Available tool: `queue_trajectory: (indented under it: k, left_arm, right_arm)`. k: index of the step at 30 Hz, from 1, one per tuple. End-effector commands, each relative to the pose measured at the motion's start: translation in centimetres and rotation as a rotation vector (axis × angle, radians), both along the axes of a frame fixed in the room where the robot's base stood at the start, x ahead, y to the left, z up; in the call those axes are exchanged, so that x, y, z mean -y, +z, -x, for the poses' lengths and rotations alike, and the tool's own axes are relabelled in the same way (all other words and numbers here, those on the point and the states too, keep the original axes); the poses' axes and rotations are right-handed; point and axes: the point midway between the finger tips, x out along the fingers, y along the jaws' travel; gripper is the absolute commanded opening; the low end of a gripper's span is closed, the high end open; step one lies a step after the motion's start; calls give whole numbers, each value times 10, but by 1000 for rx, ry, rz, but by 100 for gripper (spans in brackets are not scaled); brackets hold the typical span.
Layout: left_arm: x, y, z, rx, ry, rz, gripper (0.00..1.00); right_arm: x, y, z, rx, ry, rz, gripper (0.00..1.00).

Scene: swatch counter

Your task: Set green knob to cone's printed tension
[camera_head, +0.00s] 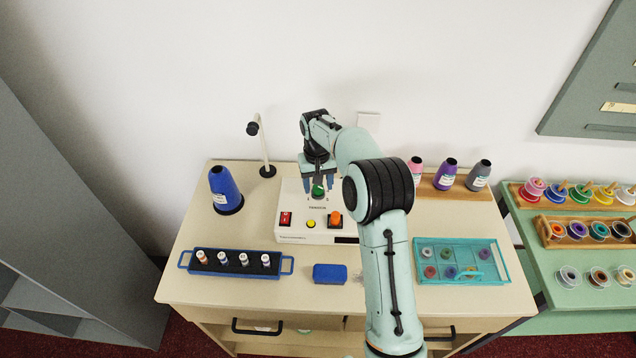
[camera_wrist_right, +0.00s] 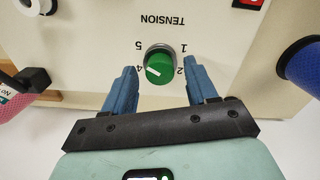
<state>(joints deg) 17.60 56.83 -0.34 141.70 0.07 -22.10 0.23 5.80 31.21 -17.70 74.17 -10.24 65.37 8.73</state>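The green knob (camera_head: 318,191) is on the front of a white machine box (camera_head: 290,209). The wrist view shows the knob (camera_wrist_right: 160,67) upside down under the word TENSION, with 1, 2, 4 and 5 visible around it; its white mark points toward the 4 side. My right gripper (camera_head: 320,184) is open, with one blue finger on each side of the knob and visible gaps in the wrist view (camera_wrist_right: 160,72). A blue cone (camera_head: 224,186) stands upright at the left; its label is too small to read. My left gripper is not in view.
Pink, purple (camera_head: 446,175) and grey cones stand at the right. A blue spool tray (camera_head: 236,268), blue block (camera_head: 330,273) and teal tray (camera_head: 495,279) occupy the front.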

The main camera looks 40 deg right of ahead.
Motion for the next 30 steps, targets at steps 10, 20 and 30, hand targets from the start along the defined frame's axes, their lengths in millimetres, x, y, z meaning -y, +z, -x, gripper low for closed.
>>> queue_trajectory:
  k: [10, 20, 30]
  left_arm:
    - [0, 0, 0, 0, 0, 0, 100]
    - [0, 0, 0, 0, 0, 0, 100]
    - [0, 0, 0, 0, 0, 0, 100]
  right_arm:
    - [0, 2, 0, 0, 2, 0, 59]
    - [-1, 61, -1, 5, 2, 1, 59]
    - [-2, 123, -2, 3, 2, 1, 59]
